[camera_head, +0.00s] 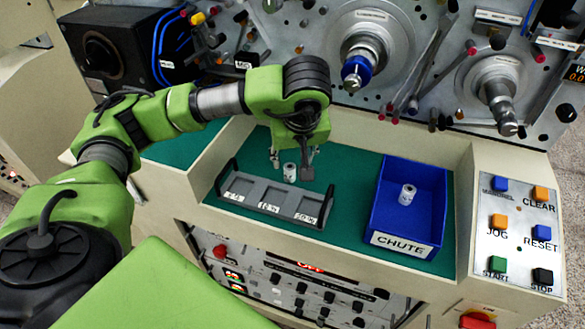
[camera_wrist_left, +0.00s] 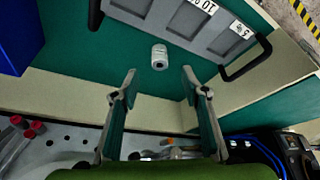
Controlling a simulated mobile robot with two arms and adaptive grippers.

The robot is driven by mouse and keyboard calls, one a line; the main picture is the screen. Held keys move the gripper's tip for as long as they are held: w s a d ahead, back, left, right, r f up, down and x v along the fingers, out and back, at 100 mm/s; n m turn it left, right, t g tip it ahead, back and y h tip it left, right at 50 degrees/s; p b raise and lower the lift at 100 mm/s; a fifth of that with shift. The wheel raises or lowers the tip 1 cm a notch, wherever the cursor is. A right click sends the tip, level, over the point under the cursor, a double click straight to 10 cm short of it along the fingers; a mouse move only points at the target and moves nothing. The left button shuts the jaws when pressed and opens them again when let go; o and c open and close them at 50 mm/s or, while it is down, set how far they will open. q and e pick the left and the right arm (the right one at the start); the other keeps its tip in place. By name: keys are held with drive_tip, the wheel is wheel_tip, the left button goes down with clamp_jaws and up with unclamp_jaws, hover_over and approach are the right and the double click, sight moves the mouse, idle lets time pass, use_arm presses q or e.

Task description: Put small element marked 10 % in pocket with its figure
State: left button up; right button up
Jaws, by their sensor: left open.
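My left gripper (camera_head: 291,163) is open, pointing down over the green bench behind the grey tray (camera_head: 287,213). A small white cylindrical element (camera_head: 290,172) stands on the bench just behind the tray. In the left wrist view this element (camera_wrist_left: 159,57) lies beyond the gap between the open fingertips (camera_wrist_left: 159,77), apart from both. Its mark is not readable. The tray has three pockets with figure labels along the front, and they look empty. The middle label appears to read 10 %. A second white element (camera_head: 407,194) is in the blue chute box (camera_head: 424,192); its mark is too small to read.
The machine panel with spindles (camera_head: 357,72) rises behind the bench. A button panel (camera_head: 517,232) is on the right. The tray has raised dark handles at its ends. Green bench surface is free between tray and chute box.

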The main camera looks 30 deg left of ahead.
sight(290, 167)
use_arm(q)
drive_tip(key=x, duration=0.4)
drive_tip(key=shift+a+p, duration=0.1)
drive_tip(key=shift+p, duration=0.2)
drive_tip(key=shift+w+f, duration=0.2)
drive_tip(key=shift+f, duration=0.1)
drive_tip(key=x, duration=0.1)
drive_tip(key=p+x, duration=0.1)
drive_tip(key=x, duration=0.1)
drive_tip(key=p+x, duration=0.1)
drive_tip(key=shift+w+a+f, duration=0.15)
drive_tip(key=shift+w+a, duration=0.2)
drive_tip(key=shift+a, duration=0.1)
drive_tip(key=shift+w+f, duration=0.1)
drive_tip(key=shift+f, duration=0.15)
clamp_jaws()
